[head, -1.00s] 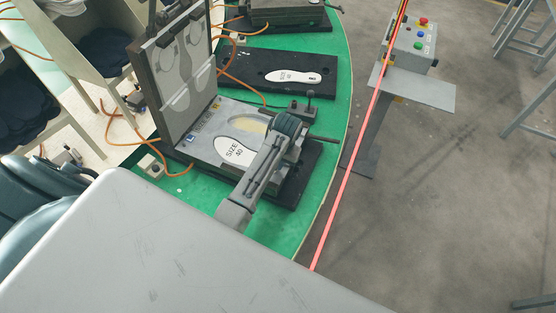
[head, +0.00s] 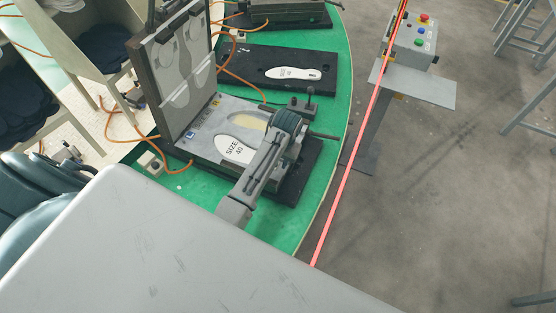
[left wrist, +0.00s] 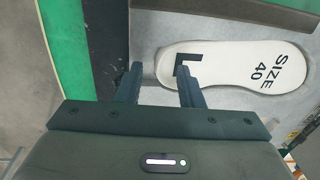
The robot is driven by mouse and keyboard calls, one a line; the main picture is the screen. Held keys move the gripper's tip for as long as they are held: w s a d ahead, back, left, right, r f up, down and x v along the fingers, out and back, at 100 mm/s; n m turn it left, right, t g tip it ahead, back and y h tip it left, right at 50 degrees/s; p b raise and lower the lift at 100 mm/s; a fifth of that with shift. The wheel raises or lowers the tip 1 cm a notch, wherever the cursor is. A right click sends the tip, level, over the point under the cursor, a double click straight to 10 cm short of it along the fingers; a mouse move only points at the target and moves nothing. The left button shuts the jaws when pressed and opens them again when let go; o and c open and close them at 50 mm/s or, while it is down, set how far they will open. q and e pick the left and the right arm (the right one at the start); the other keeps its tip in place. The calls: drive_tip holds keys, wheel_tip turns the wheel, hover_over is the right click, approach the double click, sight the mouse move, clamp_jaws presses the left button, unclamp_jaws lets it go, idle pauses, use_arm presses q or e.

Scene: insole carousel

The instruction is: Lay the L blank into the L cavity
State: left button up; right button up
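The white L blank (head: 234,151), printed "SIZE 40", lies flat on the grey lower plate (head: 203,146) of the open mould, at the near cavity. I cannot tell if it sits flush. In the left wrist view the blank (left wrist: 235,66) shows its black L at the left end. My left gripper (left wrist: 158,68) is open, fingers apart; its right finger overlaps the L and its left finger is beyond the blank's end. In the head view its arm covers part of the plate and the fingers cannot be made out.
The mould lid (head: 178,68) stands upright behind the plate. The plate's other cavity (head: 250,122) is yellowish and partly hidden. Another white insole (head: 293,73) lies on a black board (head: 235,62). Orange hoses cross the green table (head: 323,190). A button box (head: 413,42) stands right.

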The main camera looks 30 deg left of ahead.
use_arm(q)
wheel_tip(320, 180, up, 10)
drive_tip(key=d, duration=0.1)
drive_tip(key=shift+d, duration=0.2)
idle(0.7)
